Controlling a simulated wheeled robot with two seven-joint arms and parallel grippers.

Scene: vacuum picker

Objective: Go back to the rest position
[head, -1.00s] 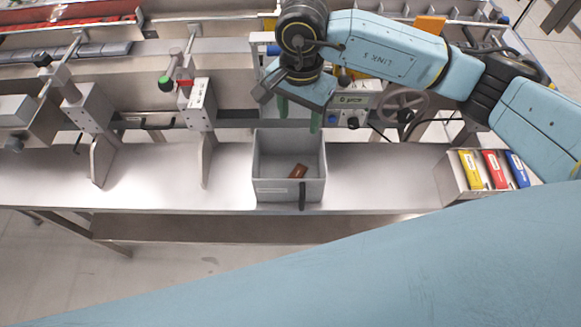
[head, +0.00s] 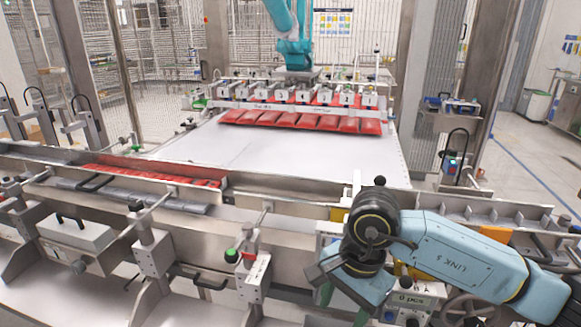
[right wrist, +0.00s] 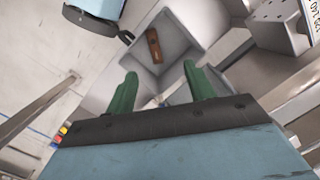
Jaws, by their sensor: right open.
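My right gripper (head: 343,303) is at the lower right of the head view, in front of the machine frame. Its green fingers also show in the right wrist view (right wrist: 160,88), spread apart with nothing between them. Beyond the fingertips in that view is a grey bin (right wrist: 190,42) with a small brown piece (right wrist: 154,46) lying inside. The bin is out of the head view now. My left gripper is in neither view.
A steel machine frame with clamps (head: 150,250) runs across the front. Behind it lies a white conveyor (head: 270,150) with a row of red packs (head: 300,121) under a picker head (head: 290,95). A control box (head: 412,300) is beside my right gripper.

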